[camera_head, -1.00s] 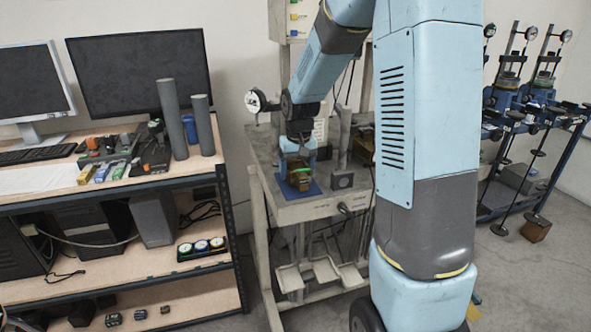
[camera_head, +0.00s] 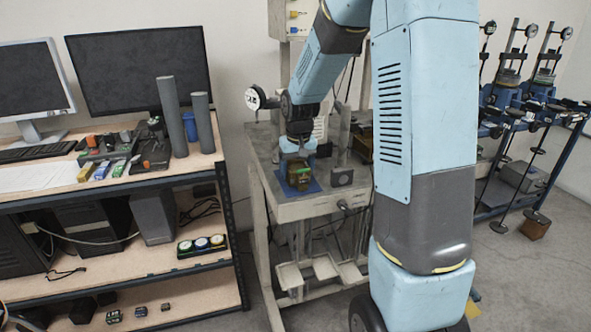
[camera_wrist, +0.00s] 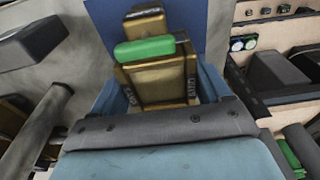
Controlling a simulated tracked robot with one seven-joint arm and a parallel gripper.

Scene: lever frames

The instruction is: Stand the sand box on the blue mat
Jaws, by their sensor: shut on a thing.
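The sand box (camera_head: 299,178) is a small brass-coloured box. In the wrist view its brass body (camera_wrist: 158,82) shows with a green part (camera_wrist: 145,48) across it. My gripper (camera_head: 298,160) is shut on the box from above. The box looks upright, over or on the blue mat (camera_head: 312,187) on the grey bench; I cannot tell whether its base touches. The mat also shows in the wrist view (camera_wrist: 108,24), behind the box. The box's underside is hidden.
The grey bench (camera_head: 315,210) carries a dark block (camera_head: 341,178) just right of the mat and a post behind it. A wooden shelf (camera_head: 205,170) with monitors, tubes and tools stands left. A dial gauge (camera_head: 255,98) is left of my wrist.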

